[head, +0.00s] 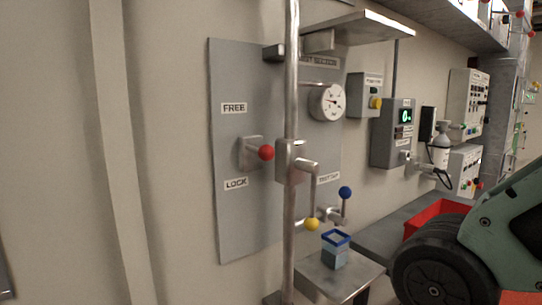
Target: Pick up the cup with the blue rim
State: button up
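The cup with the blue rim (335,255) stands upright on a small metal shelf (316,280) at the lower middle of the head view. It is square, with a blue rim around its top and grey-blue walls. Part of my arm fills the lower right, to the right of the cup and apart from it. My gripper's fingers do not show in this view.
A vertical metal pipe (291,100) stands just left of the cup. A lever with a yellow knob (312,224) and one with a blue knob (345,192) are close above it. A red-knobbed lever (266,153) is on the panel. A red bin (436,212) sits right.

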aim_at(335, 243)
jog(key=i+j, duration=0.15)
jog(key=j, duration=0.15)
jog(key=i+j, duration=0.15)
jog(key=j, duration=0.15)
jog(key=i+j+z, duration=0.1)
jog(key=j, duration=0.2)
jog(key=i+j, duration=0.2)
jog(key=j+z, duration=0.05)
jog(key=j, duration=0.05)
